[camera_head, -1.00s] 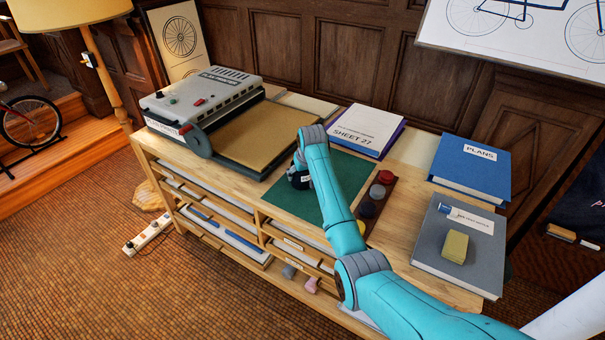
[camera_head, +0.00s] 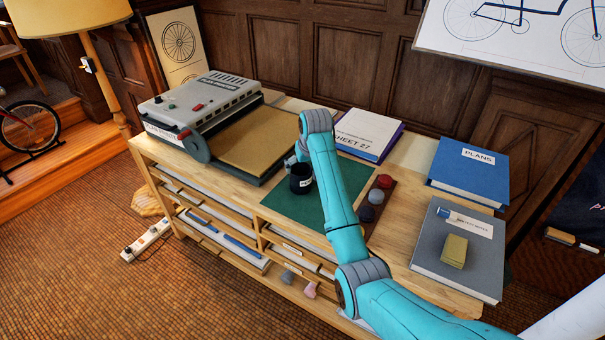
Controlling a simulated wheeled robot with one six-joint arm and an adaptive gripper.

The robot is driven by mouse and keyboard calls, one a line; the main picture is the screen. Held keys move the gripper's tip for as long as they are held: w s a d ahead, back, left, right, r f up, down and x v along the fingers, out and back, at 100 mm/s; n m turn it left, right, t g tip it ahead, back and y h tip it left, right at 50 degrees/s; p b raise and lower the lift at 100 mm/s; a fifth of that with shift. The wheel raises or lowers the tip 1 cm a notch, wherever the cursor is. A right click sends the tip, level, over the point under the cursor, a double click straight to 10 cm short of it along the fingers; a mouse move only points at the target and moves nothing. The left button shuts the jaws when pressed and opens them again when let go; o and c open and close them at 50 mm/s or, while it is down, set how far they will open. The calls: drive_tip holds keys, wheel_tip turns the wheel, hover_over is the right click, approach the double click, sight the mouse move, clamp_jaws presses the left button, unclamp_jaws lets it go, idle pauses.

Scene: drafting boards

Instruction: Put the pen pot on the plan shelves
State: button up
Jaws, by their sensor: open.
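The pen pot (camera_head: 301,181) is a small black cup with a white label. It stands upright on the green mat (camera_head: 284,208) on top of the wooden plan shelves (camera_head: 238,196). My gripper (camera_head: 291,161) is open and just behind the pot's upper rim. It is mostly hidden behind my teal arm and the pot, so I cannot tell whether it touches the pot.
A grey machine (camera_head: 205,103) with a tan bed (camera_head: 258,137) stands left of the mat. A dark strip with several round pieces (camera_head: 376,197) lies to the right.

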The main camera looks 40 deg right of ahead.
drive_tip(key=shift+v, duration=1.65)
